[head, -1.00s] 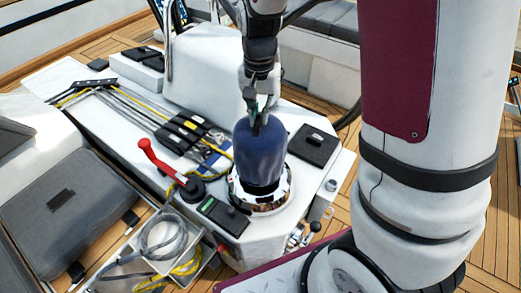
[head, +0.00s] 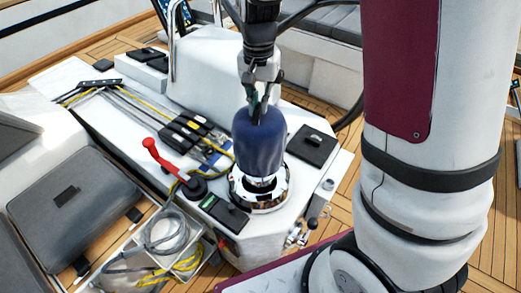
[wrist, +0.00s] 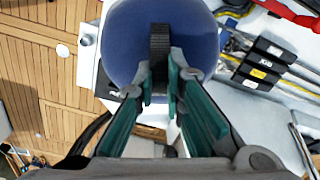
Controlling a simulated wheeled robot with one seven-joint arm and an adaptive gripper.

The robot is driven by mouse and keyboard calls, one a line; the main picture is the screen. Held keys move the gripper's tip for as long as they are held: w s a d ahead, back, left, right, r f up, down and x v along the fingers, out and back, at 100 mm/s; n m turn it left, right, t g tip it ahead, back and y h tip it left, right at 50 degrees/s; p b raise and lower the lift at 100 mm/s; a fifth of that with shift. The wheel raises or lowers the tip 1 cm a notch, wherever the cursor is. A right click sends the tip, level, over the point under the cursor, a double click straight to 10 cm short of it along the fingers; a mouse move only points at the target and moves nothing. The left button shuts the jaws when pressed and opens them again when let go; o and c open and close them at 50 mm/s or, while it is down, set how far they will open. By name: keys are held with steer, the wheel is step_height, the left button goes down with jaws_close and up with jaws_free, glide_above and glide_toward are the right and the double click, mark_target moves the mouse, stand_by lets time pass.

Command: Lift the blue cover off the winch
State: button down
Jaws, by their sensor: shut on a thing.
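The blue cover (head: 259,140) is a rounded blue cap with a dark strap on top. It hangs upright above the chrome winch (head: 262,194), and a narrow part of the winch shows below its lower edge. Whether its lower edge still surrounds the winch top I cannot tell. My gripper (head: 257,108) is above the cover, its fingers shut on the strap. In the wrist view the green-sided fingers (wrist: 160,80) pinch the dark strap (wrist: 159,45) on the cover (wrist: 125,30).
A red-handled lever (head: 160,158) stands left of the winch. Black rope clutches (head: 185,132) with several lines lie behind it. Flat black panels (head: 311,146) flank the winch. A bin of coiled rope (head: 170,243) is at the front left.

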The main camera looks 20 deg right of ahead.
steer(key=shift+r, duration=0.5)
steer(key=shift+r+p, duration=0.95)
steer(key=shift+r, duration=1.15)
steer(key=shift+r+p, duration=0.7)
steer(key=shift+r, duration=1.5)
